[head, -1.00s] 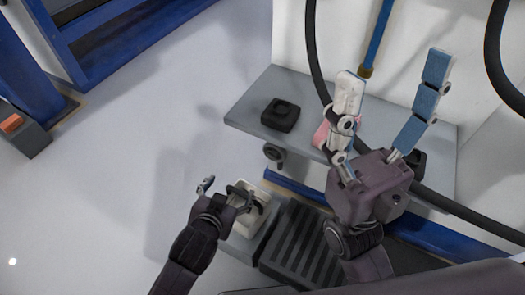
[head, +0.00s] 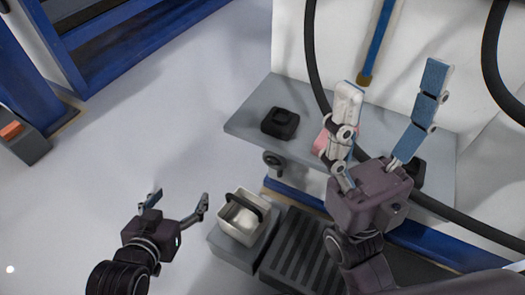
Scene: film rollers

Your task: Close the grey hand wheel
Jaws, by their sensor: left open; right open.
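A small grey hand wheel (head: 273,161) shows just below the front left edge of the grey shelf (head: 248,117). How far it is turned cannot be told. My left gripper (head: 180,198) is open and empty, low and to the left of the wheel, apart from it. My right gripper (head: 392,82) is open with its fingers pointing up, over the right part of the shelf. It partly hides a pink thing (head: 323,138) on the shelf; whether they touch cannot be told.
A black block (head: 281,123) sits on the shelf. A white basket with a dark handle (head: 240,222) stands on a grey box beside a dark ribbed step (head: 300,255).

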